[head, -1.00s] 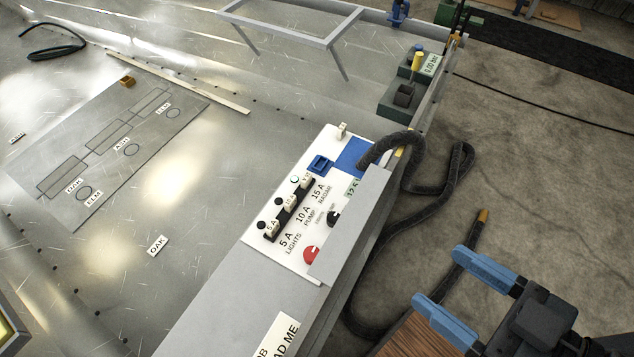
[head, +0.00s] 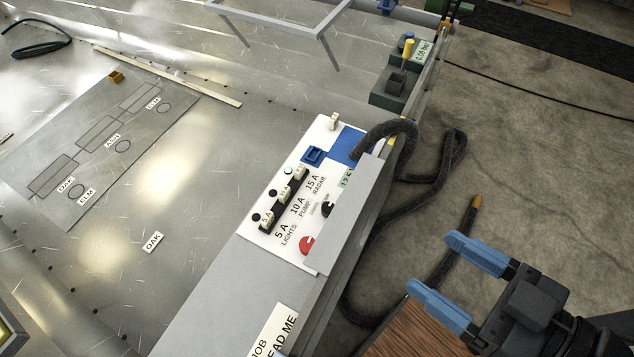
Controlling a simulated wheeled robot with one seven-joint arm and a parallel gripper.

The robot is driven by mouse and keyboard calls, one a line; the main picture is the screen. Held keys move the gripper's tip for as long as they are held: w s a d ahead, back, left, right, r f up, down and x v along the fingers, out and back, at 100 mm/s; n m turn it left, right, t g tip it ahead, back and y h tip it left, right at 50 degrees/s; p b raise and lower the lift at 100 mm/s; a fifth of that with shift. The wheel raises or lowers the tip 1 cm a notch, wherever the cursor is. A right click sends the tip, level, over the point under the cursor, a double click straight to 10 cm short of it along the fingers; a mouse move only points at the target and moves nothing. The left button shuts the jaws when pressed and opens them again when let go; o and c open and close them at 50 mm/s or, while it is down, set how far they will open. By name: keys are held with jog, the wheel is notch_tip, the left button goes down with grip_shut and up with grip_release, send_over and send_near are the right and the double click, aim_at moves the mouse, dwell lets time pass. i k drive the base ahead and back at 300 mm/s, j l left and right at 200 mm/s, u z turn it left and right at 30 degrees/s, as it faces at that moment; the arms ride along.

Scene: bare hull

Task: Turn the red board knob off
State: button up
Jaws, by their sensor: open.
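The red knob (head: 307,245) sits at the near end of a white board (head: 271,242), beside the LIGHTS label. Its pale marker shows, but I cannot read its setting. A black knob (head: 327,209) sits farther along the same board. A grey ledge (head: 345,215) runs along the board's right edge and may hide part of the knobs. My gripper (head: 442,272) has blue fingers spread apart with nothing between them. It is to the right of the board, over the floor side, well apart from the red knob.
Fuses (head: 284,196) stand in a row on the board. A thick black hose (head: 453,150) loops from the board's far end down to the floor. A wooden surface (head: 408,330) is under my gripper.

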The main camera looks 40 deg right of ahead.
aim_at(306, 243)
jog(key=k+j+z, duration=0.2)
jog(key=j, duration=0.2)
jog(key=k+j+z, duration=0.2)
jog(key=j, duration=0.15)
jog(key=l+u, duration=0.35)
jog(key=l, duration=0.35)
jog(key=l+u, duration=0.3)
jog(key=l, duration=0.4)
jog(key=k+l+u, duration=0.15)
jog(key=l+u, duration=0.2)
jog(key=l, duration=0.3)
